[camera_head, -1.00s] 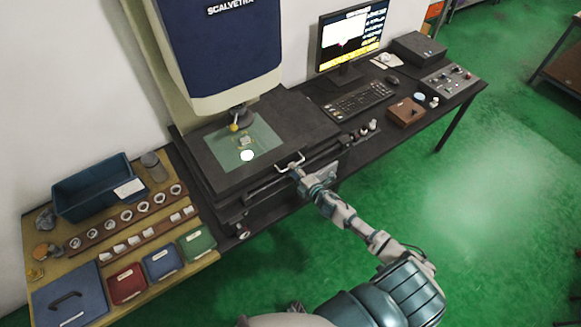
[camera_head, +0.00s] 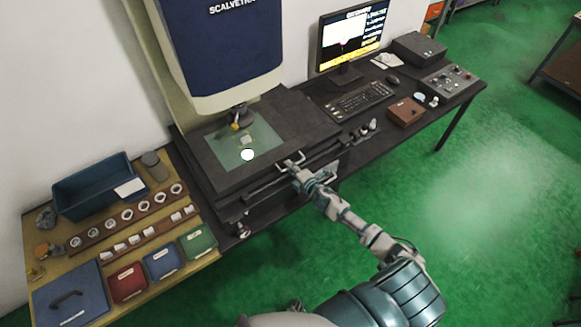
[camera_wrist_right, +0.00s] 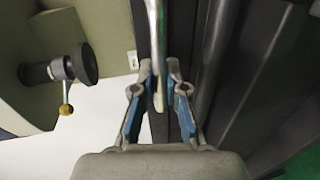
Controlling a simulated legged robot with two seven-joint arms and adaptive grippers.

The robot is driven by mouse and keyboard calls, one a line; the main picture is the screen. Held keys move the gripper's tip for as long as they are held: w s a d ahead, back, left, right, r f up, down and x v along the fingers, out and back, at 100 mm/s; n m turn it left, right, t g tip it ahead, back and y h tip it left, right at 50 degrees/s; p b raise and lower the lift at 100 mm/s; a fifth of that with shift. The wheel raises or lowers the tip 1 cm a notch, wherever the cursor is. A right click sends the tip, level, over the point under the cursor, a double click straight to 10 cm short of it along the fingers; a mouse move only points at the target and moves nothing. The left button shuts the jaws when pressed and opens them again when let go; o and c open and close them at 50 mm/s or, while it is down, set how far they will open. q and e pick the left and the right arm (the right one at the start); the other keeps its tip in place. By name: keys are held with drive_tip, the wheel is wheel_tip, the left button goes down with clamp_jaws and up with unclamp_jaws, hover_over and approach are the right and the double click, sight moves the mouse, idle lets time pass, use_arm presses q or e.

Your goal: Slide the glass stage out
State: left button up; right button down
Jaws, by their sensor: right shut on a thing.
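The glass stage (camera_head: 263,137) is a greenish pane set in the dark top of the measuring machine, under the blue and white head marked SCALVETRA (camera_head: 225,60). A small pale piece and a bright white round spot show on the pane. A pale handle (camera_head: 297,157) sits at the stage's front edge. My right gripper (camera_head: 292,167) is at this handle. In the right wrist view the bar of the handle (camera_wrist_right: 156,45) runs between the fingers of my right gripper (camera_wrist_right: 160,90), which is shut on it. My left gripper is not in view.
A dark rail (camera_head: 262,189) runs along the machine's front. A tan board at left holds a blue bin (camera_head: 95,190), rows of rings and coloured boxes. A keyboard (camera_head: 360,100) and monitor (camera_head: 350,38) stand at right. The green floor in front is clear.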

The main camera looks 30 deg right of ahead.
drive_tip(key=shift+s+d+f, duration=0.1)
drive_tip(key=shift+d+f, duration=0.05)
drive_tip(key=shift+f, duration=0.05)
drive_tip(key=d+b, duration=0.1)
drive_tip(key=d, duration=0.3)
drive_tip(key=d+b, duration=0.1)
drive_tip(key=d, duration=0.4)
drive_tip(key=w+d+b, duration=0.1)
drive_tip(key=d, duration=0.4)
drive_tip(key=shift+w+f, duration=0.1)
drive_tip(key=d+b, duration=0.1)
drive_tip(key=d, duration=0.2)
drive_tip(key=d+b, duration=0.2)
drive_tip(key=d, duration=0.1)
drive_tip(key=d+b, duration=0.1)
drive_tip(key=d, duration=0.2)
drive_tip(key=shift+w+d, duration=0.3)
drive_tip(key=shift+d, duration=0.1)
drive_tip(key=c, duration=1.3)
unclamp_jaws()
drive_tip(key=shift+o, duration=0.5)
drive_tip(key=shift+w+d, duration=0.1)
drive_tip(key=shift+d, duration=0.15)
